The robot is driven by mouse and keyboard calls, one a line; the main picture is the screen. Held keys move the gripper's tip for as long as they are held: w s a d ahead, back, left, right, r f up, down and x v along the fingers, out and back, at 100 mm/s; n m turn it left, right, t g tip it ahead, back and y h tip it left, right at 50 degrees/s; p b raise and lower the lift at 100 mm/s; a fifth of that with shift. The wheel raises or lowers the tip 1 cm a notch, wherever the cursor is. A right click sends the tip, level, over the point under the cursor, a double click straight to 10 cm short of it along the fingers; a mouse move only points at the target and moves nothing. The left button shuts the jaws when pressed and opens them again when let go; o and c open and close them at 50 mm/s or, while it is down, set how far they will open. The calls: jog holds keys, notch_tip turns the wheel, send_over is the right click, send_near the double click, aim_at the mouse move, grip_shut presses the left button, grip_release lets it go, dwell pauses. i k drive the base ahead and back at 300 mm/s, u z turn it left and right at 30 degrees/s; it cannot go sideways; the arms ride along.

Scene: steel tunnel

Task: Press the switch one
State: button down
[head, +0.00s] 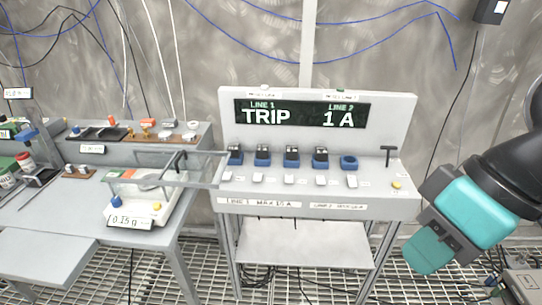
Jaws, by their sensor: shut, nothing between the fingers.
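The grey control panel (222,130) has a row of blue-based switches with black tops. The leftmost switch (235,155) sits at the left end of the row. Small white tags stand in front of the switches; their writing is too small to read, so I cannot tell for certain which is number one. The rightmost blue base (348,162) shows no black top. The display (300,115) reads "LINE 1 TRIP" and "LINE 2 1 A". My gripper (424,252), teal and black, is shut and empty, right of and in front of the panel, apart from every switch.
A black T-handle (388,154) and a yellow button (396,185) are at the panel's right end. A clear cover (196,168) reaches the panel's left edge from a white device marked "0.15". A left bench (55,225) holds small parts. Cables hang behind.

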aim_at(226, 175)
jog(key=i, duration=1.35)
jog(key=u, duration=0.65)
